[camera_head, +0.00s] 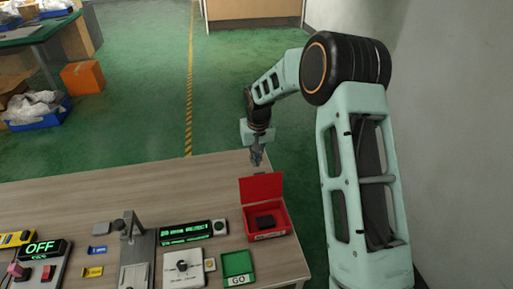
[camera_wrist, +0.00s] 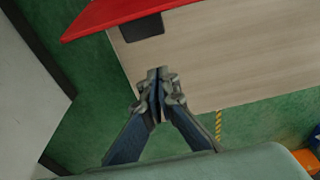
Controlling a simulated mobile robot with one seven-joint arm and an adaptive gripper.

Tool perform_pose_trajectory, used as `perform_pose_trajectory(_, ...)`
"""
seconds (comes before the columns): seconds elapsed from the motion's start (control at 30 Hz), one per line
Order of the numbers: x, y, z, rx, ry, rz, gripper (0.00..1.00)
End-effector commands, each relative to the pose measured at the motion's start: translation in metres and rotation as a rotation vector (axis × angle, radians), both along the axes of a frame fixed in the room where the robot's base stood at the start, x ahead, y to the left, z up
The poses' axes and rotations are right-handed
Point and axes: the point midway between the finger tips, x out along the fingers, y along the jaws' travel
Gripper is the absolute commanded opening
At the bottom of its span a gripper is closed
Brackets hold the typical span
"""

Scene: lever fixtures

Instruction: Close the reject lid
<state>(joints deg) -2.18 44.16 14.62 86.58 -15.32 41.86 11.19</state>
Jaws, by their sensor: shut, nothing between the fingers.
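The reject box (camera_head: 268,226) is a red bin near the far right corner of the table, with a dark object (camera_head: 266,221) inside. Its red lid (camera_head: 261,187) stands open and upright along the back edge. My gripper (camera_head: 257,161) is behind and above the lid, at the table's far edge, apart from it. In the wrist view my gripper (camera_wrist: 157,76) is shut and empty, pointing at the table. The red lid also shows at the top of the wrist view (camera_wrist: 120,14), with a dark patch beside it.
On the wooden table (camera_head: 150,190) left of the box are a green GO tray (camera_head: 238,264), a white dial panel (camera_head: 183,267), a green-lit display (camera_head: 186,232), a grey lever fixture (camera_head: 137,255) and an OFF sign (camera_head: 44,249). The table's far side is clear.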

Motion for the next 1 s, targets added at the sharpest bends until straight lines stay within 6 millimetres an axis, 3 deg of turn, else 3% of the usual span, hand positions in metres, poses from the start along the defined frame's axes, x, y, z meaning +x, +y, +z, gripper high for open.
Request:
perform_pose_trajectory(0.03, -0.008, -0.002, 0.007, -0.001, -0.001, 0.0, 0.0)
perform_pose_trajectory(0.33, -0.034, -0.007, 0.01, -0.001, -0.001, 0.001, 0.0)
perform_pose_trajectory(1.0, -0.035, -0.009, 0.01, 0.003, -0.018, 0.0, 0.0)
